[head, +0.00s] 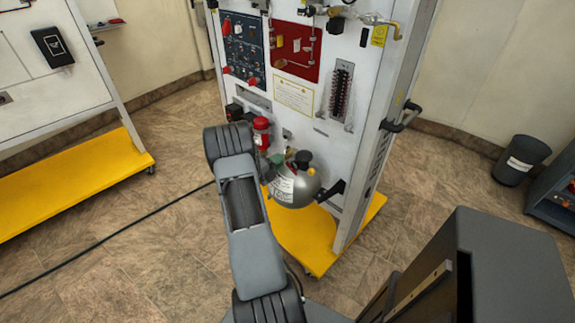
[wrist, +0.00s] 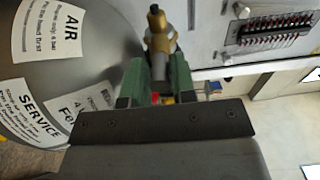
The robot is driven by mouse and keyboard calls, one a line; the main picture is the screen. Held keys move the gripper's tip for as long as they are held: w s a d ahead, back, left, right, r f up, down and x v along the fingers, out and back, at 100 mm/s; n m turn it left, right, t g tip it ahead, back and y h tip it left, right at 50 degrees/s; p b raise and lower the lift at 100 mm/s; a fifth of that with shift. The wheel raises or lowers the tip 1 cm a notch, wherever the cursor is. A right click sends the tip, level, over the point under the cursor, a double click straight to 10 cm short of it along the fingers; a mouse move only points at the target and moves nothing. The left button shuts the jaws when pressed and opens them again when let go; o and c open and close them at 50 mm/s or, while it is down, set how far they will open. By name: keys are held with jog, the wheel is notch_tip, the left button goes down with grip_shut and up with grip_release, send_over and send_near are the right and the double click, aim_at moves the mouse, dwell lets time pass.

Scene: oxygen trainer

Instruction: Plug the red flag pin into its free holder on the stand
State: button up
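A narrow pin rack (head: 342,92) with a column of dark red pieces is on the white panel of the stand (head: 320,135). It also shows in the wrist view (wrist: 272,29) at the upper right. I cannot pick out the red flag pin or its free holder. My gripper (wrist: 160,65) has its green fingers apart, beside the grey cylinder (wrist: 85,35). A brass fitting with a black tip (wrist: 160,38) shows just beyond and between the fingertips. A small red spot shows low between the fingers, too small to identify. In the head view my arm mostly hides the gripper.
The grey cylinder (head: 290,190) sits low on the stand, above its yellow base (head: 295,235). A red-topped canister (head: 261,132) is to its left. A second panel with a yellow base (head: 70,195) is at left. A dark bin (head: 520,160) stands at right.

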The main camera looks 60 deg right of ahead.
grip_shut()
jog(key=p+v, duration=0.2)
jog(key=v, duration=0.4)
jog(key=shift+a, duration=0.2)
dwell(0.8)
jog(key=shift+a+r, duration=0.1)
dwell(0.3)
